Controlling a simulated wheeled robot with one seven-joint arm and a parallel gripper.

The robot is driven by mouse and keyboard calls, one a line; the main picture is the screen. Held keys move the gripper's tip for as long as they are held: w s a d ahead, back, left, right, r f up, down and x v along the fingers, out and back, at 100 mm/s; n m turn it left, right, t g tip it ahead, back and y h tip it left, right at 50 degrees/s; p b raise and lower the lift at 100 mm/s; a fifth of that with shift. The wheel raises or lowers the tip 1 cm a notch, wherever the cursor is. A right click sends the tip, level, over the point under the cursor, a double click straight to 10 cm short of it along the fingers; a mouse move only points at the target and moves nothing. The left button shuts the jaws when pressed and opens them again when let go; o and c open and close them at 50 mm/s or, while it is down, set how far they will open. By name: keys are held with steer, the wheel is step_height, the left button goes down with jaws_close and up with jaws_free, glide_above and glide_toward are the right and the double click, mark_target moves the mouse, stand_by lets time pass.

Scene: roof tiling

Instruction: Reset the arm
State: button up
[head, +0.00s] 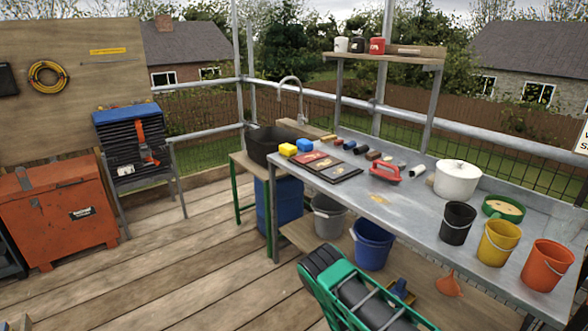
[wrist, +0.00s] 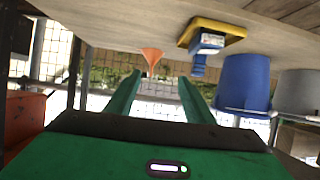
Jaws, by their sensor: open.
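My gripper (wrist: 160,82) is open in the wrist view. Its two green fingers are spread apart, with nothing between them. The wrist view appears upside down. Beyond the fingertips, an orange funnel (wrist: 152,55) shows against the lower shelf, apart from the fingers. A yellow and blue tool (wrist: 210,38) lies on the same shelf to the right of the funnel. I cannot make out the fingertips in the head view. There the funnel (head: 449,285) stands wide end down on the lower shelf.
A metal workbench (head: 400,225) fills the right side, with a black bucket (head: 457,223), yellow bucket (head: 498,243) and orange bucket (head: 546,266) on top. A blue bucket (head: 371,246) and grey bucket (head: 329,217) are below. Wooden floor (head: 190,260) on the left is clear.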

steer(key=a+r+g+y, duration=0.1)
steer(key=a+r+g, duration=0.15)
steer(key=r, duration=0.95)
steer(key=a+r+g+y, duration=0.1)
steer(key=r+g+y, duration=0.15)
steer(key=r, duration=0.85)
steer(key=s+a+r+n+y, duration=0.25)
steer(key=s+r, duration=0.45)
steer(key=r, duration=0.5)
steer(key=s+a+r+n+y, duration=0.2)
steer(key=s+a+r+n, duration=0.15)
steer(key=s+r, duration=0.55)
steer(key=s+a+r+n+t+y, duration=0.15)
steer(key=s+a+r+n, duration=0.25)
steer(key=s+r, duration=0.5)
steer(key=s+d+f+m+g, duration=0.1)
steer(key=s+d+m+g, duration=0.4)
steer(key=s+d, duration=0.6)
steer(key=s+m, duration=0.1)
steer(key=s, duration=0.3)
steer(key=shift+s+d+f+m, duration=0.2)
steer(key=shift+d+m, duration=0.15)
steer(key=shift+m, duration=0.05)
steer(key=shift+y, duration=0.25)
